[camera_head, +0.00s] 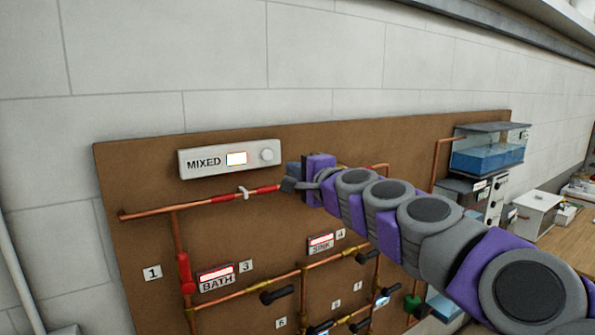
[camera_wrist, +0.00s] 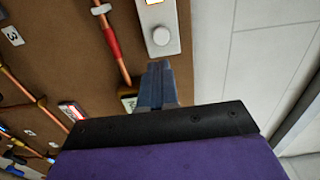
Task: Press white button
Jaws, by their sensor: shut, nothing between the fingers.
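The white button (camera_head: 267,155) is a round knob at the right end of a pale box labelled MIXED (camera_head: 204,163), which also has a small lit display. The box is fixed high on a brown board. In the wrist view the white button (camera_wrist: 161,36) is straight ahead of the fingertips. My gripper (camera_head: 287,185) is shut and empty, just right of and below the button in the head view. In the wrist view my gripper (camera_wrist: 158,66) points at the button, with a visible gap between them.
Copper pipes with a red section (camera_head: 184,272) run over the brown board (camera_head: 130,240). Labels BATH (camera_head: 216,278) and SINK (camera_head: 321,243) and black-handled valves (camera_head: 277,295) are below. A water tank (camera_head: 487,155) stands at the right. The wall above is bare.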

